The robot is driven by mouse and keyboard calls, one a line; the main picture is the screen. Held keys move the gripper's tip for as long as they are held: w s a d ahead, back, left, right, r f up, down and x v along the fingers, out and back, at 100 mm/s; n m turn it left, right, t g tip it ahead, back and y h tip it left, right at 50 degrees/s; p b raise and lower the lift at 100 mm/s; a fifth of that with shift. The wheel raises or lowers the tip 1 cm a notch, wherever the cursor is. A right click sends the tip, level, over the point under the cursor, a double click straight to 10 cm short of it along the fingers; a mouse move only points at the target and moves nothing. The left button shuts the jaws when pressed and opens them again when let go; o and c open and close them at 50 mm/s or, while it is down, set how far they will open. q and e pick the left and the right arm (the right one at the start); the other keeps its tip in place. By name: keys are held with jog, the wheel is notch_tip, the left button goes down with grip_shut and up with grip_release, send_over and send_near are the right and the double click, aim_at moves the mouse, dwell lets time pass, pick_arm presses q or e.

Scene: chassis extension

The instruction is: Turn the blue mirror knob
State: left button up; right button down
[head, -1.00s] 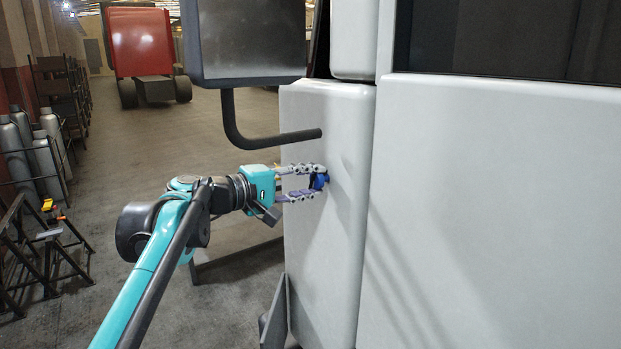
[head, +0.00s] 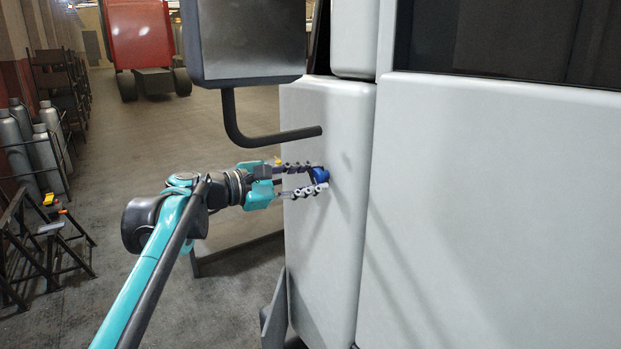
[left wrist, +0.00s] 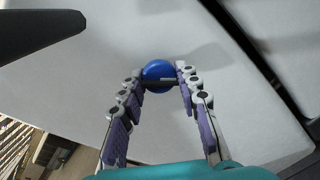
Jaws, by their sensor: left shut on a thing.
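The blue knob (head: 321,175) sits on the pale grey vehicle panel, below the mirror's black bent arm. My left gripper (head: 318,178) reaches it from the left, its two fingers shut around the knob's sides. In the left wrist view the round blue knob (left wrist: 159,72) shows between the fingertips of my left gripper (left wrist: 160,82), with a dark bar across its lower edge. The fingers partly hide the knob in the head view. My right gripper is not in view.
The dark mirror housing (head: 250,40) and its bent arm (head: 240,130) hang just above my left gripper. The grey panel (head: 470,210) fills the right side. Gas cylinders (head: 45,145) and a black stand (head: 40,240) are at the left. The floor between is open.

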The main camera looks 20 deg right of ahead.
pick_arm(q)
jog(key=shift+n, duration=1.8)
jog(key=shift+c, duration=0.2)
jog(key=shift+f, duration=0.1)
jog(key=o, duration=1.2)
jog(key=shift+c, duration=0.2)
jog(key=shift+a, duration=0.1)
jog(key=f+v, duration=0.1)
jog(key=v, duration=1.1)
jog(key=shift+w+r, duration=0.15)
jog(key=shift+r, duration=0.25)
jog(key=shift+f, duration=0.1)
